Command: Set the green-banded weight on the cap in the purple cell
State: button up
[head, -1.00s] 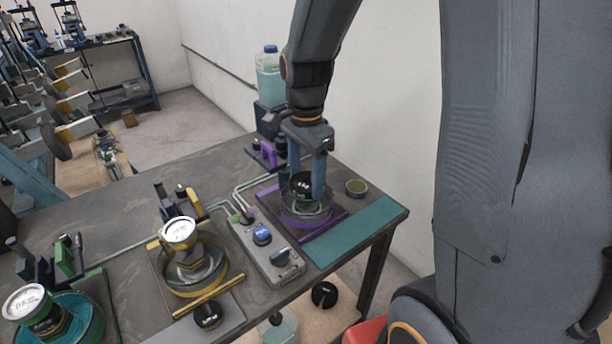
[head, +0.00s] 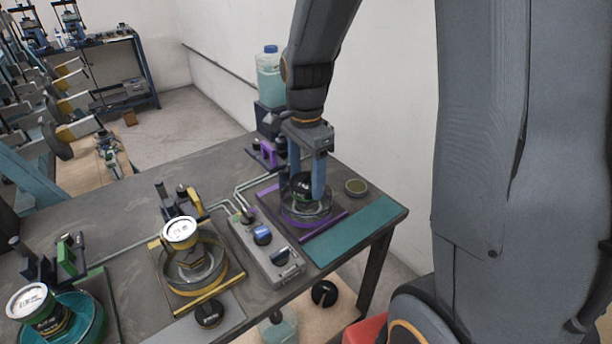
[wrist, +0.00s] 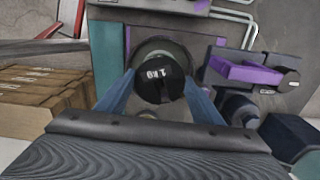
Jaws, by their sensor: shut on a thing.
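My gripper (head: 302,194) is shut on a dark weight (head: 303,183), which is upright between the two blue fingers. In the wrist view the weight's black top (wrist: 160,82) shows a white "1 KG" mark, between the gripper's fingertips (wrist: 160,90). A green tint shows low on the weight, but the band is hard to make out. The weight is over the purple cell, inside the outline of its round bowl. The cell's purple frame (head: 328,228) shows around it. The cap in the cell is hidden under the weight, and I cannot tell whether they touch.
A grey control box (head: 268,250) stands left of the purple cell. The yellow cell (head: 205,305) holds a white-topped weight (head: 180,233); another such weight (head: 28,301) is in a teal bowl at front left.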

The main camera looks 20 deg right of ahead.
dwell(0.3)
jog(key=o, duration=2)
jog(key=shift+f, duration=0.1)
jog(key=shift+o, duration=0.2)
notch_tip(320, 180, up, 8)
jog(key=b, duration=0.1)
jog(key=shift+b, duration=0.3)
jog(key=shift+f, duration=0.1)
